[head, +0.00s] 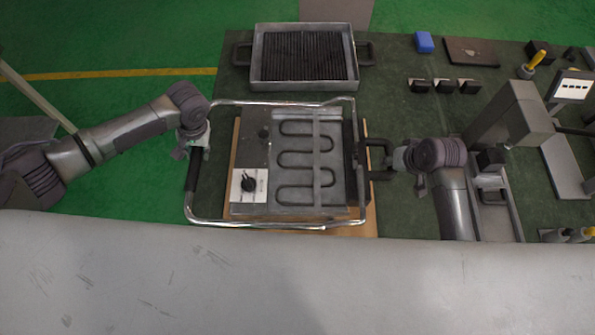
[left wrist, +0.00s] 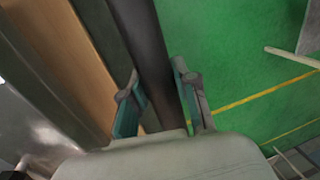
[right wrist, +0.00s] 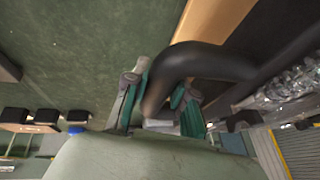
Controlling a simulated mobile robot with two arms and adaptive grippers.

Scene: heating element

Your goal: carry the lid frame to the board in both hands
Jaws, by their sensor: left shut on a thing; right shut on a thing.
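The lid frame (head: 275,224) is a shiny metal tube frame with dark grips at its left and right sides. It is above the board (head: 233,146), a light wooden panel, and surrounds the heating unit (head: 290,178) in the head view. My left gripper (head: 193,152) is shut on the frame's left dark grip, which passes between the fingers in the left wrist view (left wrist: 160,80). My right gripper (head: 388,160) is shut on the black handle at the right side, also seen in the right wrist view (right wrist: 165,95). I cannot tell whether the frame touches the board.
A grill tray (head: 257,85) with dark ribs stands behind the board. A blue block (head: 424,42), a dark plate (head: 472,52) and several black blocks (head: 443,86) lie at the back right. A grey device (head: 515,115) stands at the right. A grey surface (head: 300,285) spans the front.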

